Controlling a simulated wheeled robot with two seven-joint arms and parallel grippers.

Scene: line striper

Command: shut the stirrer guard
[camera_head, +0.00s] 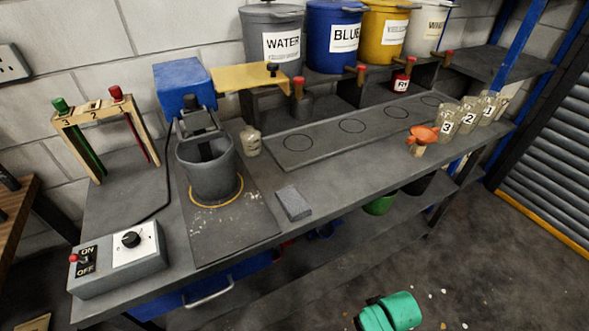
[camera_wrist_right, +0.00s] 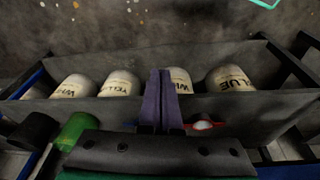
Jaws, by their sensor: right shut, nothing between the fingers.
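The stirrer has a blue motor head (camera_head: 184,86) above a grey pot (camera_head: 206,168) at the left of the bench. A flat yellow plate (camera_head: 240,78) with a dark knob, which looks like the guard, sticks out to the right of the motor head. It is clear of the pot, whose top is uncovered. My right gripper (camera_wrist_right: 158,73) shows in the right wrist view with its purple fingers together and nothing between them. It is over the lower shelf, far from the plate. My left gripper is in neither view.
A switch box (camera_head: 118,258) stands at the bench's front left corner. A small pale jar (camera_head: 251,140) and a grey block (camera_head: 293,203) are near the pot. A wooden rack (camera_head: 84,115) stands at left. Labelled tubs (camera_wrist_right: 118,84) line the lower shelf.

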